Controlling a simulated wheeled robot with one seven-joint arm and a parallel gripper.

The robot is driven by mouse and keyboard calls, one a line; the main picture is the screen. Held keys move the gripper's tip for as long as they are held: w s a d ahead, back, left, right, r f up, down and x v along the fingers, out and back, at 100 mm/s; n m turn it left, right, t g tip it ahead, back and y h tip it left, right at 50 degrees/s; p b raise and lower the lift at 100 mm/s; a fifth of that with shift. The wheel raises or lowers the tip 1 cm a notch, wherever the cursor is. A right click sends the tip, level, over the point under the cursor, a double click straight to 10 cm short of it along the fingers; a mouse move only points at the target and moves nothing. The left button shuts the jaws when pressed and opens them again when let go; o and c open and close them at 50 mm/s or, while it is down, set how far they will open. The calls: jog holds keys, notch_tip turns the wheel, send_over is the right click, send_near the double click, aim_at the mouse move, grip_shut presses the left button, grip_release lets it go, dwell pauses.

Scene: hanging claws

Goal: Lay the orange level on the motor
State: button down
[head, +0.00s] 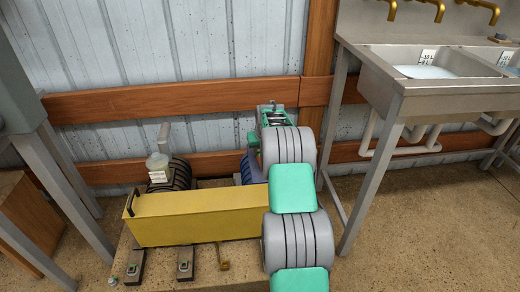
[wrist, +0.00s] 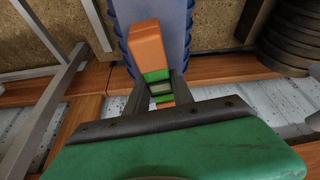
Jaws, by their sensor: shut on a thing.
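The orange level (wrist: 149,48) is in the wrist view, an orange bar with green bands near the fingers. My gripper (wrist: 161,88) is shut on it, and its long end points away from the hand. The blue ribbed motor (wrist: 181,28) lies behind the level in that view, and the level overlaps its middle. I cannot tell whether they touch. In the head view a small part of the blue motor (head: 246,167) shows behind the yellow guard, left of my arm. The level and my fingertips are hidden there.
A long yellow guard (head: 195,221) stands in front of the motor. A black ribbed cylinder (head: 180,178) with a pale bottle (head: 157,165) is to the left. A wooden wall rail (head: 215,98) runs behind. A steel sink (head: 430,85) stands at right.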

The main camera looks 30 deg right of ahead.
jog(key=shift+f, duration=0.3)
jog(key=shift+f, duration=0.45)
jog(key=c, duration=1)
grip_release()
jog(key=shift+f, duration=0.1)
